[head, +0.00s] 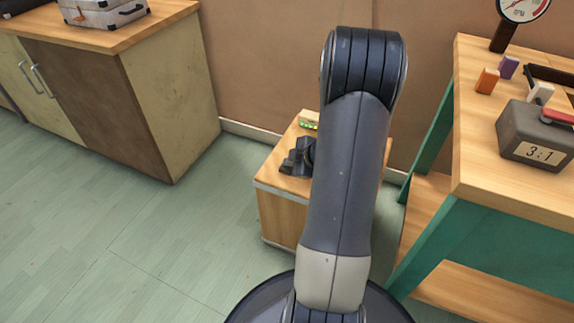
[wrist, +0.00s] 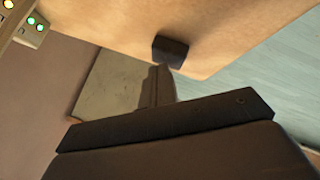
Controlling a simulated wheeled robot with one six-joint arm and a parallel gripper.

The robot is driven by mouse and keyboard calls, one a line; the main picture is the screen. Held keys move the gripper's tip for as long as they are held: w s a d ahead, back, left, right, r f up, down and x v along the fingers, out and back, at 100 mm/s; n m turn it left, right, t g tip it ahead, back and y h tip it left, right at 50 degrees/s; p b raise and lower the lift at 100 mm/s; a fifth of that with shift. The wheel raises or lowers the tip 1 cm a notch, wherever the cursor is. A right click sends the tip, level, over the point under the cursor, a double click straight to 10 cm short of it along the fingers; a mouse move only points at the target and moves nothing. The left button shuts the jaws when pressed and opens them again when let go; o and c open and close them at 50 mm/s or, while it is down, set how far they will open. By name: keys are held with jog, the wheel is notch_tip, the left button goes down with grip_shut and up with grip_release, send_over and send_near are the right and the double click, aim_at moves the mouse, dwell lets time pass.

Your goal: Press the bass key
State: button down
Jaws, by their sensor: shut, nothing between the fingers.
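A small dark block (wrist: 171,50) sits on the wooden top near its edge in the wrist view. It may be the bass key, but no label shows. My gripper (wrist: 159,72) is shut and empty, its fingertips pointing at the block. I cannot tell whether they touch it. In the head view my gripper (head: 297,158) shows as a dark angular shape over the small wooden cabinet (head: 277,208), partly behind my arm. The block cannot be made out there.
A beige box (head: 308,119) with small lights stands on the cabinet's back part; it also shows in the wrist view (wrist: 30,42). A green-legged workbench (head: 515,195) stands close on the right, a larger cabinet (head: 105,100) on the left. Floor between the cabinets is clear.

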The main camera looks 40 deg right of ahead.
aim_at(290, 168)
jog(key=shift+r, duration=0.1)
dwell(0.3)
jog(key=shift+r+p, duration=0.85)
jog(key=shift+p, duration=0.4)
notch_tip(290, 168, up, 5)
jog(key=p, duration=0.6)
jog(key=shift+f+b, duration=0.15)
jog(key=shift+b, duration=0.15)
notch_tip(290, 168, down, 3)
jog(key=b, duration=0.3)
jog(key=shift+r, duration=0.2)
jog(key=shift+r+b, duration=0.2)
jog(key=shift+b, duration=0.65)
jog(key=shift+b, duration=0.4)
